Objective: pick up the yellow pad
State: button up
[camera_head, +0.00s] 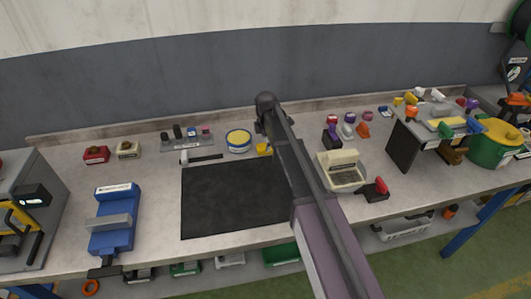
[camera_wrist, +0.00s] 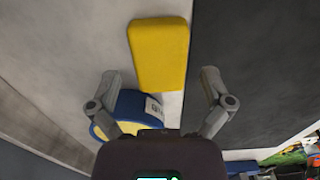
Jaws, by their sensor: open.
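The yellow pad (camera_wrist: 159,53) is a rounded block, lying on the light worktop beside the edge of the black mat (camera_wrist: 250,70) in the wrist view. In the head view a small part of the yellow pad (camera_head: 263,149) shows just left of my arm, by the back edge of the mat (camera_head: 230,200). My gripper (camera_wrist: 160,84) is open and empty, its two fingers spread wide. The pad appears beyond the fingertips, centred between them and apart from both. In the head view my arm hides part of the area around the pad.
A round blue tin with a yellow top (camera_head: 238,140) stands left of the pad; the wrist view shows the tin (camera_wrist: 130,108) near the left finger. A hammer (camera_head: 200,158) lies behind the mat.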

jog(key=shift+f+b, duration=0.65)
jog(key=shift+f, duration=0.25)
jog(key=c, duration=1)
